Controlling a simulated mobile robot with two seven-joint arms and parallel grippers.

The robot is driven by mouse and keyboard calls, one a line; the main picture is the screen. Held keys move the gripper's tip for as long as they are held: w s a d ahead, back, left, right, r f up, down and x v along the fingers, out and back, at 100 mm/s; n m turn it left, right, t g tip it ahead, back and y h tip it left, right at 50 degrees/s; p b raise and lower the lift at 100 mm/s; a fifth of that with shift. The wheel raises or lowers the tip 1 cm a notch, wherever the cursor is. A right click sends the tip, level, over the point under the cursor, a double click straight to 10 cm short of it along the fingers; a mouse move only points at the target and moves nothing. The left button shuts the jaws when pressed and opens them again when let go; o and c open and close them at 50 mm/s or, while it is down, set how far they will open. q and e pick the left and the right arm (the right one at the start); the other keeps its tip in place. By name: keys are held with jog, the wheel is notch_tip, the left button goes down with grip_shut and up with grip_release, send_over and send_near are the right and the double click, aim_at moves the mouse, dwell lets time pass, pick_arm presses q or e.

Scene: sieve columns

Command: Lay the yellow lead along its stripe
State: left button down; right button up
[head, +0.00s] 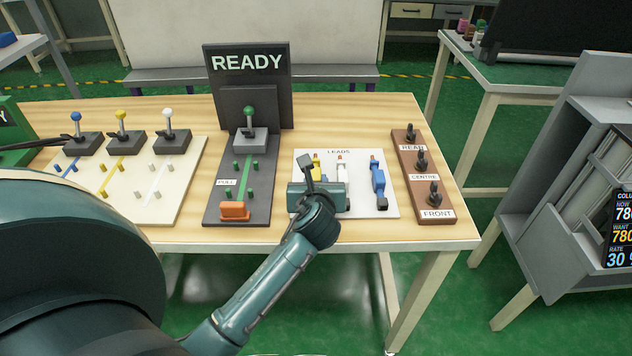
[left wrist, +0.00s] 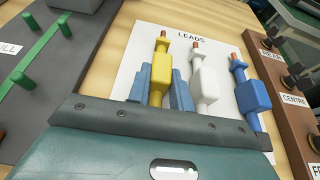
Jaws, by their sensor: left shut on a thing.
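The yellow lead (left wrist: 161,66) lies on the white LEADS sheet, with its copper tip pointing away. My left gripper (left wrist: 159,90) is shut on it, one blue finger on each side of its yellow body. In the head view the gripper (head: 316,192) covers most of the yellow lead (head: 317,163). The yellow stripe (head: 112,166) runs on the cream board at the left, between small yellow pegs, below a yellow-knobbed lever (head: 122,125). The lead is well to the right of that stripe. My right gripper is not in view.
A white lead (left wrist: 204,80) and a blue lead (left wrist: 250,92) lie beside the yellow one. The dark READY panel (head: 247,62), with a green lever and an orange block (head: 235,210), stands between sheet and cream board (head: 185,190). A brown block (head: 418,190) with knobs is right.

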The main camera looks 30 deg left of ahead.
pick_arm(q)
jog(key=shift+f, duration=0.1)
jog(key=c, duration=1.6)
grip_release()
jog(key=o, duration=0.3)
jog(key=shift+o, duration=0.2)
